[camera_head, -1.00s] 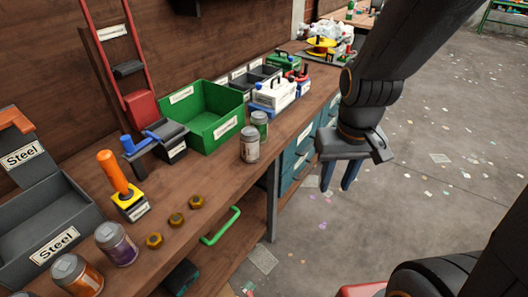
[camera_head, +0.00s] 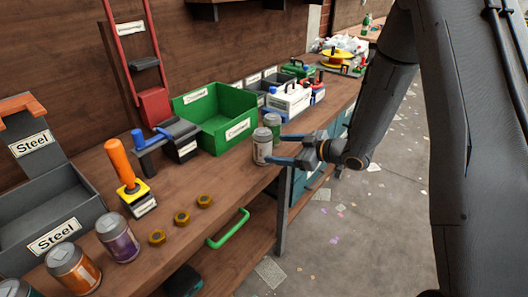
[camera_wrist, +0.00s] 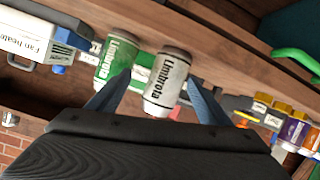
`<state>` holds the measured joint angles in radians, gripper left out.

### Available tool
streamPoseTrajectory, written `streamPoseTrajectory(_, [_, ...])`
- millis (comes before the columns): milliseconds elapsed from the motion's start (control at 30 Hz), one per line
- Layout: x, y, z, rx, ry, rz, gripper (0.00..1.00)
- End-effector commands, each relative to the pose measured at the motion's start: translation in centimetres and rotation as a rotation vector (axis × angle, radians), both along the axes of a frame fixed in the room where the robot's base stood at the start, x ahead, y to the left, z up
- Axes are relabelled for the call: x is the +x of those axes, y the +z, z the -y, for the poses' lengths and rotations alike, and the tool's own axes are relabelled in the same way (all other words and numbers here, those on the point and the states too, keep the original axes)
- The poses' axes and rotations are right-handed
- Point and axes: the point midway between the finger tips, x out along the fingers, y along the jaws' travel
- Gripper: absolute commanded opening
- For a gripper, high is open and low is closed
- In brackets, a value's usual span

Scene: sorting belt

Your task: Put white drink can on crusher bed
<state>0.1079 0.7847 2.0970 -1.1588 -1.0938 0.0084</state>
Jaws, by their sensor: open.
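The white drink can (camera_head: 262,147) stands upright near the front edge of the bench; in the wrist view the white can (camera_wrist: 166,85) shows between my two blue fingers. My gripper (camera_head: 276,149) is open, its fingers pointing level at the can from the right. I cannot tell whether they touch it. A green can (camera_head: 273,123) stands just behind, close to the far finger; the green can (camera_wrist: 117,60) also shows in the wrist view. A red upright frame (camera_head: 153,107) with a black crossbar stands against the wall and looks like the crusher; its bed is not clear.
A green bin (camera_head: 222,133) stands behind the cans. A blue-handled black device (camera_head: 181,138), an orange-handled tool (camera_head: 119,160), several brass nuts (camera_head: 182,218), a purple can (camera_head: 118,238) and a grey steel bin (camera_head: 82,192) lie left. The bench between the nuts and white can is clear.

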Motion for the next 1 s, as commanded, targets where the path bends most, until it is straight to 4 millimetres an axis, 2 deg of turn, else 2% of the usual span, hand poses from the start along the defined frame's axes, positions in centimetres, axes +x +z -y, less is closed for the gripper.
streamPoseTrajectory(200, [0.4,-0.5,-1.2,0.264,0.077,-0.006,0.72])
streamPoseTrajectory(400, [0.5,-0.4,-1.1,0.404,0.106,-0.019,0.72])
streamPoseTrajectory(567, [0.8,-0.3,-1.8,0.435,0.114,-0.023,0.72])
streamPoseTrajectory(767, [1.6,-0.3,-3.6,0.434,0.113,-0.023,0.72])
streamPoseTrajectory(1000, [2.9,-0.6,-6.6,0.433,0.115,-0.023,0.72])
